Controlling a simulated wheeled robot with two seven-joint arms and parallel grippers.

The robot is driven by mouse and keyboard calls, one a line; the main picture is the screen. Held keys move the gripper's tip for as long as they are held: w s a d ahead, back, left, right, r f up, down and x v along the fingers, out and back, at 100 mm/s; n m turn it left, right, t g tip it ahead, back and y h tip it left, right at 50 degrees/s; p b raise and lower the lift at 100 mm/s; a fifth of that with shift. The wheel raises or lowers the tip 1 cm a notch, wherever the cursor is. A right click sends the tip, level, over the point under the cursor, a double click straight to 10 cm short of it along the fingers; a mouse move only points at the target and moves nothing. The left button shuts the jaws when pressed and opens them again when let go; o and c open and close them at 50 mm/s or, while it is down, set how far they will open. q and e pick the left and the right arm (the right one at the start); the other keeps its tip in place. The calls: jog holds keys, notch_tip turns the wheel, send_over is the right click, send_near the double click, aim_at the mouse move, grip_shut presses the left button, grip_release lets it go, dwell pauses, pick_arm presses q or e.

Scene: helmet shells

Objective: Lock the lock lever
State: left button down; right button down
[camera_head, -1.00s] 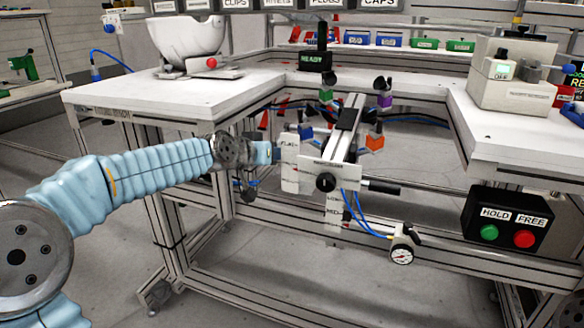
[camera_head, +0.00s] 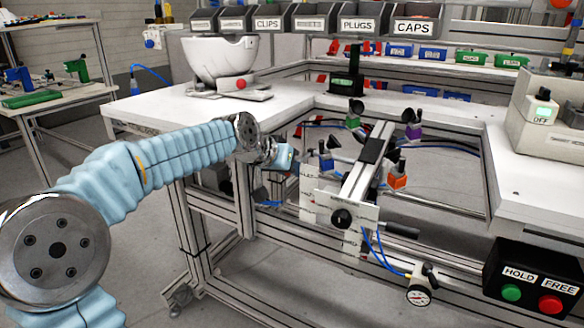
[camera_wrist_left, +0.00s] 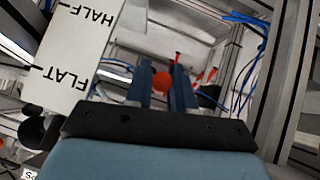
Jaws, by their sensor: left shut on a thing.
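My left gripper (camera_wrist_left: 161,86) is shut on a red ball-shaped knob (camera_wrist_left: 164,80), which shows between its two dark fingers in the left wrist view. I take the knob to be the end of the lock lever; its shaft is hidden. In the head view the left gripper (camera_head: 284,157) is at the left of the clamp frame, near the upper end of a white scale plate (camera_head: 308,190). The fingertips are not clear there. In the left wrist view the plate (camera_wrist_left: 75,50) reads HALF and FLAT, to the left of the fingers. My right gripper is not in view.
The frame has a black knob (camera_head: 342,218), a black handle (camera_head: 402,230) and a pressure gauge (camera_head: 418,296). A HOLD/FREE button box (camera_head: 530,292) is at lower right. A white helmet shell (camera_head: 220,60) stands on the table (camera_head: 165,112). Blue hoses run near the gripper.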

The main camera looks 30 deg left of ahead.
pick_arm(q)
jog(key=shift+w+r, duration=0.1)
jog(key=shift+r, duration=0.25)
jog(key=c, duration=1.2)
grip_release()
jog(key=shift+o, duration=0.9)
jog(key=shift+f, duration=0.2)
jog(key=v, duration=1.4)
jog(key=shift+b, duration=0.45)
jog(key=shift+f, duration=0.15)
